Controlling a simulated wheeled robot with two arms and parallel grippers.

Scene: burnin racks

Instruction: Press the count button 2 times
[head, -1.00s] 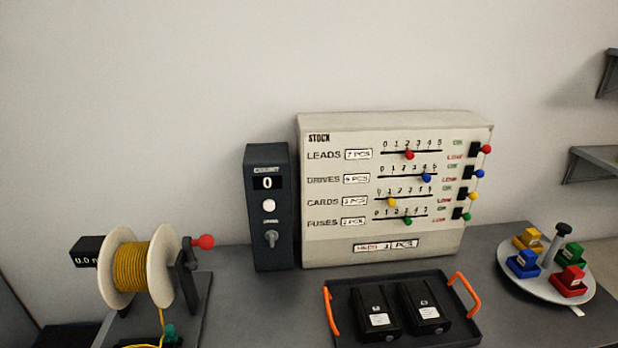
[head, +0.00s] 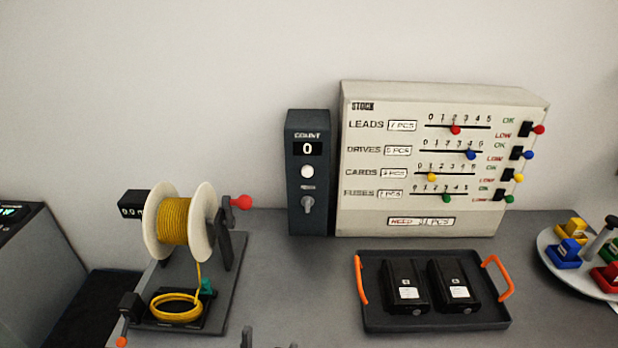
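The dark count box (head: 308,215) stands upright on the table against the wall, left of the stock board. Its display (head: 308,149) reads 0. The white round count button (head: 307,172) is below the display, with a grey toggle (head: 308,204) under it. Nothing touches the button. Two dark tips at the bottom edge, left of centre, look like the spread fingers of my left gripper (head: 269,344), low in front of the box and well apart from it. The rest of that gripper is cut off. My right gripper is not in view.
The stock board (head: 400,222) with sliders and switches stands right of the box. A black tray (head: 378,322) with two dark drives lies in front of it. A yellow wire spool (head: 175,222) stands left. A round carousel (head: 557,273) is far right. Table before the box is clear.

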